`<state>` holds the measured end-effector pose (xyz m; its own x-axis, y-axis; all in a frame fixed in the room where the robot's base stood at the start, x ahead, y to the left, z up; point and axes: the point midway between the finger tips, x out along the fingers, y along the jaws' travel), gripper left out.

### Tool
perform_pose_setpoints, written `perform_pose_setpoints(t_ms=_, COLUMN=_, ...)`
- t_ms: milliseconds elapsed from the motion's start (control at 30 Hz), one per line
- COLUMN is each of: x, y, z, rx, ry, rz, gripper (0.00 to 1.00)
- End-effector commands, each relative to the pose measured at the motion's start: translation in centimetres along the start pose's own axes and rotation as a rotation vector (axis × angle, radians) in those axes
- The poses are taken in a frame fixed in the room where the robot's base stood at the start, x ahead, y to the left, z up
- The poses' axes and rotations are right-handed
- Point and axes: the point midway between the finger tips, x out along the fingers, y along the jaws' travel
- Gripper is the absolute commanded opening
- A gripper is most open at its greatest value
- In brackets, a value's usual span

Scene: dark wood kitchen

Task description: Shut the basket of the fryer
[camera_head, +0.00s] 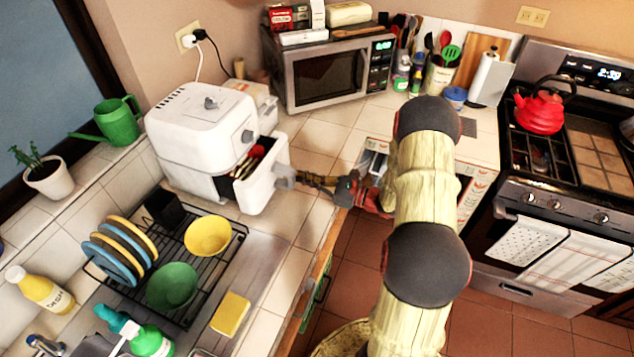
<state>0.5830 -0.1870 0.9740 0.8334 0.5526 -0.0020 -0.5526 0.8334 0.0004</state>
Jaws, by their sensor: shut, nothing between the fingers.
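The white air fryer (203,136) stands on the tiled counter by the corner. Its basket (262,187) is pulled out toward the right, with its dark inside and some reddish and pale food showing. The basket's grey handle (285,176) sticks out at its right end. My gripper (302,179) is shut and empty, with its fingertips at the right side of the handle. I cannot tell whether the tips touch the handle. My arm comes in from the lower right.
A dish rack (190,290) with plates and bowls stands in front of the fryer. A microwave (330,77) is behind it, and a stove with a red kettle (540,108) is at right. A green watering can (112,122) stands left. The counter right of the fryer is mostly clear.

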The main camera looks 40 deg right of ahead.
Motion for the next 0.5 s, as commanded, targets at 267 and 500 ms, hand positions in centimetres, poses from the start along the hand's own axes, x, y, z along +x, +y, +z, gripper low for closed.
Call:
perform_pose_setpoints(t_ms=267, x=6.9, y=0.1, z=-0.1, rx=-0.002, ry=0.000, rz=0.004, gripper=0.00)
perform_pose_setpoints(t_ms=500, x=9.1, y=0.0, z=0.0, rx=0.000, ry=0.000, rz=0.000, gripper=0.00)
